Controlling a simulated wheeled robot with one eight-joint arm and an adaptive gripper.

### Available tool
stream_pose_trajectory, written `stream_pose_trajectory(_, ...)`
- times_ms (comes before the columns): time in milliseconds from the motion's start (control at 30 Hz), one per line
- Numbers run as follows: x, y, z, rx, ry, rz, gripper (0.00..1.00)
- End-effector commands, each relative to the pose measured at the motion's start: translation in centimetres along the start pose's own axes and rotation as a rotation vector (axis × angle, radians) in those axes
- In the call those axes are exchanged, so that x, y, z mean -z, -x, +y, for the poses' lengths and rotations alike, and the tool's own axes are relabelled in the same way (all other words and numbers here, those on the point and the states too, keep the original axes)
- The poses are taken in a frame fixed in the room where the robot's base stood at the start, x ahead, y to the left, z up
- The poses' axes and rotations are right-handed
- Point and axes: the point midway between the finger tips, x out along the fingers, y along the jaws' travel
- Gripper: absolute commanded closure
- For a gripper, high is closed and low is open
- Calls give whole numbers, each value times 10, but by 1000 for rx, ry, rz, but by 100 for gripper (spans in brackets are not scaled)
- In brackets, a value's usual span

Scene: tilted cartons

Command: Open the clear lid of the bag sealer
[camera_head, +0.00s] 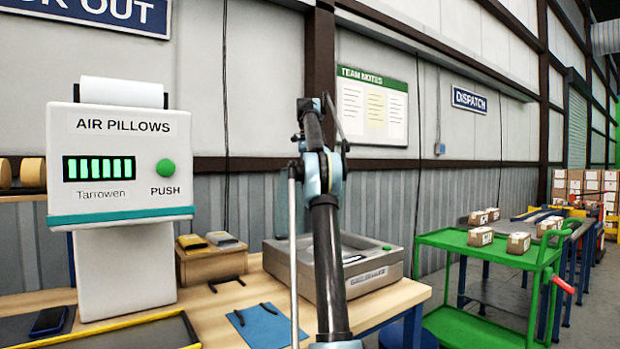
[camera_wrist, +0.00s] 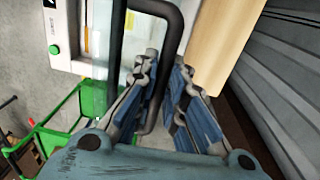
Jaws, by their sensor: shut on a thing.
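The bag sealer (camera_head: 375,281) is a grey, box-shaped machine on the wooden table, partly hidden behind my arm. In the wrist view, its pale front panel (camera_wrist: 63,30) with a green button shows at the upper left. A black loop-shaped handle (camera_wrist: 176,22) comes down between the blue finger pads of my gripper (camera_wrist: 165,72), which is shut on it. The clear lid is hard to make out, and its angle cannot be told. In the head view, my gripper is not clearly visible.
A green cart (camera_head: 478,243) with small cartons stands right of the table. The wall is close behind.

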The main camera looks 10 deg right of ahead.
Motion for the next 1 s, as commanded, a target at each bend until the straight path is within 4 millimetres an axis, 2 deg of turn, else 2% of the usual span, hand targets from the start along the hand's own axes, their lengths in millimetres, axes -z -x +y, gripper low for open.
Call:
stream_pose_trajectory(633, -7, 5, -3, -2, 4, 4, 100)
stream_pose_trajectory(667, -8, 5, -3, -2, 5, 4, 85)
stream_pose_trajectory(733, -9, 5, -4, -2, 6, 4, 69)
stream_pose_trajectory(1000, -10, 5, -5, -2, 7, 2, 69)
